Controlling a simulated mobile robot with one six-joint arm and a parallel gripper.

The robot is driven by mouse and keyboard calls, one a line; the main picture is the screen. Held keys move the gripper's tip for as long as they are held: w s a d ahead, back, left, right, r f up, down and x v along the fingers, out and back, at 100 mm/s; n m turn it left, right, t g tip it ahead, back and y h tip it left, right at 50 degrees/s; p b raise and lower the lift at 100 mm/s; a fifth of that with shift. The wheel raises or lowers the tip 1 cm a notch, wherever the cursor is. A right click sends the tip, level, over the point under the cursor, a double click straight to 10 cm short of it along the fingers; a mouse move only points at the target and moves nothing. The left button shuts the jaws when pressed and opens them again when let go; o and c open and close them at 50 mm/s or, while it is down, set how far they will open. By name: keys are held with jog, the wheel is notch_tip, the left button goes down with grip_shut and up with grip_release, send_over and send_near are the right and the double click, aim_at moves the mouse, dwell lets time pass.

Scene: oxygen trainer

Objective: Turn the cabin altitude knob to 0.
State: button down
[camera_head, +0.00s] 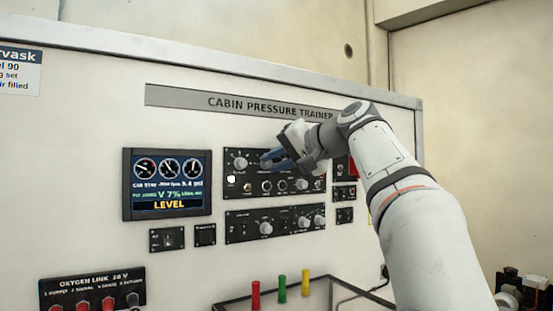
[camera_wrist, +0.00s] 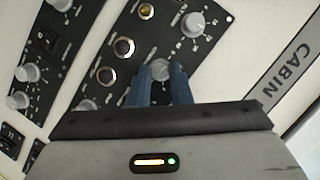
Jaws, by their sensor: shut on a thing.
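My gripper (camera_head: 268,160) is at the upper black control panel (camera_head: 232,155). In the wrist view its two blue fingers (camera_wrist: 160,75) are on either side of a round grey knob (camera_wrist: 160,69) and shut on it. The fingers cover part of this knob. Its label and pointer cannot be read, so I cannot tell its setting or confirm that it is the cabin altitude knob. Another grey knob (camera_head: 240,163) with a marked scale sits at the panel's upper left and also shows in the wrist view (camera_wrist: 195,25).
A display (camera_head: 167,184) left of the panel shows round gauges and the word LEVEL. A lower black panel (camera_head: 275,222) carries more knobs. Red, green (camera_head: 282,289) and yellow upright pieces stand below.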

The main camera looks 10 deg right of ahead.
jog(key=shift+a+f+n+h, duration=0.15)
jog(key=shift+n+h, duration=0.55)
jog(key=shift+n, duration=0.4)
jog(key=c, duration=1.3)
grip_release()
jog(key=shift+c, duration=0.2)
jog(key=shift+r, duration=0.2)
jog(key=v, duration=0.8)
